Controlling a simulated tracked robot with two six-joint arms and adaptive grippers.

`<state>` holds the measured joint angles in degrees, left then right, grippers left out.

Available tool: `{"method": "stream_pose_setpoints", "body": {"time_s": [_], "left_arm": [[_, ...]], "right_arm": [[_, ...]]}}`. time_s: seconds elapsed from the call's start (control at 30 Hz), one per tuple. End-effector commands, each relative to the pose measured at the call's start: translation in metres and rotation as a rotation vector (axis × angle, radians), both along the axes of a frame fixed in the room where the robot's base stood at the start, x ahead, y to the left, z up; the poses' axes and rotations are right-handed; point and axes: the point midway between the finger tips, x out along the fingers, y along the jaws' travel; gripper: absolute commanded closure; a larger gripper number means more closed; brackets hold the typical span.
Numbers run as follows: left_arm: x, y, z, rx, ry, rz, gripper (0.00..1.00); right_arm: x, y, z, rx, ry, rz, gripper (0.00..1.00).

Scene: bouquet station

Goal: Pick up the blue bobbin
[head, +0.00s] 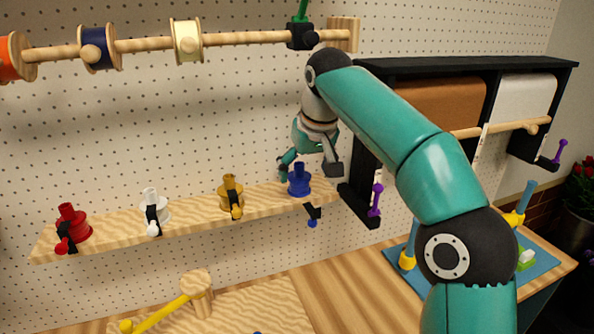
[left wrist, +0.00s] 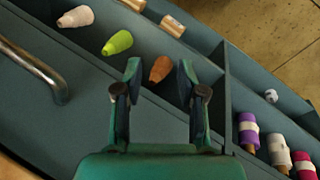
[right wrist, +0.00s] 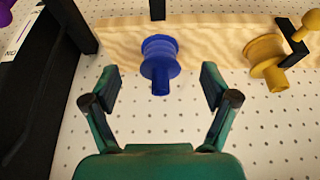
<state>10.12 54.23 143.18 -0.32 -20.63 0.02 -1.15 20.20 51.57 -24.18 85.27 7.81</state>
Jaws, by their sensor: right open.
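The blue bobbin (head: 299,180) stands at the right end of the wooden shelf in the head view. In the right wrist view the blue bobbin (right wrist: 160,62) shows ahead, between the fingertips in the picture. My right gripper (head: 311,166) is open and empty, with its fingers around the bobbin's place in the head view. It also shows in the right wrist view (right wrist: 161,78), where I cannot tell how far the bobbin is from the fingers. My left gripper (left wrist: 160,70) is open above a dark bin, with an orange cone-shaped piece (left wrist: 160,69) below.
Yellow (head: 230,192), white (head: 154,210) and red (head: 70,225) bobbins stand left along the shelf (head: 190,213). A black clip (head: 312,213) hangs at the shelf front below the blue bobbin. A black roll holder (head: 366,150) is close on the right. A spool rod (head: 250,38) runs above.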

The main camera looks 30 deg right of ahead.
Motion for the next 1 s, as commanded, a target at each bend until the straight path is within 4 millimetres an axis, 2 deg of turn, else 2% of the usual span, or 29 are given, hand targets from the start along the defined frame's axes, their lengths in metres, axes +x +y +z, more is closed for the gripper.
{"method": "stream_pose_setpoints", "body": {"time_s": [0.03, 0.27, 0.63, 0.93, 1.0], "left_arm": [[0.0, 0.0, 0.01, 0.0, 0.0, 0.0, 0.6], [0.0, 0.0, 0.014, 0.0, 0.0, 0.0, 0.6], [0.0, 0.0, 0.014, 0.0, 0.0, 0.0, 0.6], [0.0, 0.0, 0.014, 0.0, 0.0, 0.0, 0.6], [0.0, 0.0, 0.014, 0.0, 0.0, 0.0, 0.6]], "right_arm": [[0.008, -0.002, 0.004, 0.001, 0.001, -0.001, 0.15], [0.022, -0.005, -0.001, -0.001, -0.001, 0.001, 0.15], [0.038, -0.008, -0.042, 0.0, 0.0, 0.001, 0.15], [0.04, -0.008, -0.046, 0.0, -0.002, 0.002, 0.15], [0.04, -0.008, -0.046, 0.0, -0.002, 0.002, 0.26]]}}
